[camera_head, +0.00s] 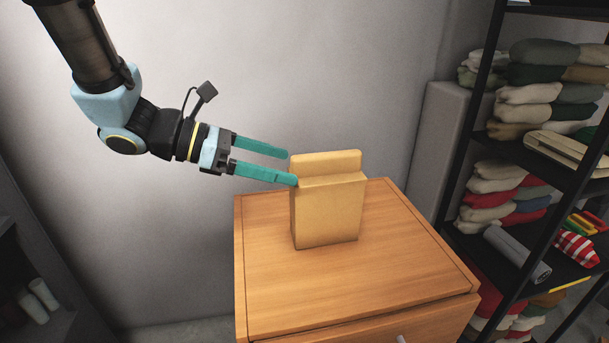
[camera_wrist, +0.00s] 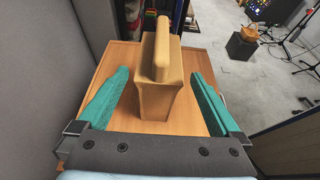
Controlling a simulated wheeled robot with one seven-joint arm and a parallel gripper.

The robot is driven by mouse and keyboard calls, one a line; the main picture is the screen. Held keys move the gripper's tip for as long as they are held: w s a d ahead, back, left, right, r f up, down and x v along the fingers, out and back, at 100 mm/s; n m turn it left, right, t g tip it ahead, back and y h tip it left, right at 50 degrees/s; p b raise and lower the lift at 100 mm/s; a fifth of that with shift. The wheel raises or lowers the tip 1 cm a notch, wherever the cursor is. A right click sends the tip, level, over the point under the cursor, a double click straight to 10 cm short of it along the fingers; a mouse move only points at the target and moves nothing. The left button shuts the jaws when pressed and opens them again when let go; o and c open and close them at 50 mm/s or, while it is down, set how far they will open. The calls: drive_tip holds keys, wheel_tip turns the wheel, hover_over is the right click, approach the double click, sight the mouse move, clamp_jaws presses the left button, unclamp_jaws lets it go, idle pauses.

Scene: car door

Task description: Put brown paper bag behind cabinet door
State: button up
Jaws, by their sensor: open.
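The brown paper bag (camera_head: 328,208) stands upright on top of the wooden cabinet (camera_head: 400,240). My gripper (camera_head: 291,167) is open, with teal fingers, at the left side of the bag near its upper part. In the wrist view the bag (camera_wrist: 158,85) stands between the two spread fingers of my gripper (camera_wrist: 160,90), with a gap on both sides. The cabinet's front, with part of a handle (camera_head: 401,339), shows at the bottom of the head view; most of the front is cut off, and the inside of the cabinet is hidden.
A black shelf rack (camera_head: 500,140) with folded clothes stands at the right. A grey wall (camera_head: 230,80) is behind the cabinet. A dark shelf (camera_head: 30,290) is at the lower left. The cabinet top around the bag is clear. Tripods (camera_wrist: 285,40) stand on the floor in the wrist view.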

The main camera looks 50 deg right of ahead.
drive_tip(key=shift+v, duration=1.25)
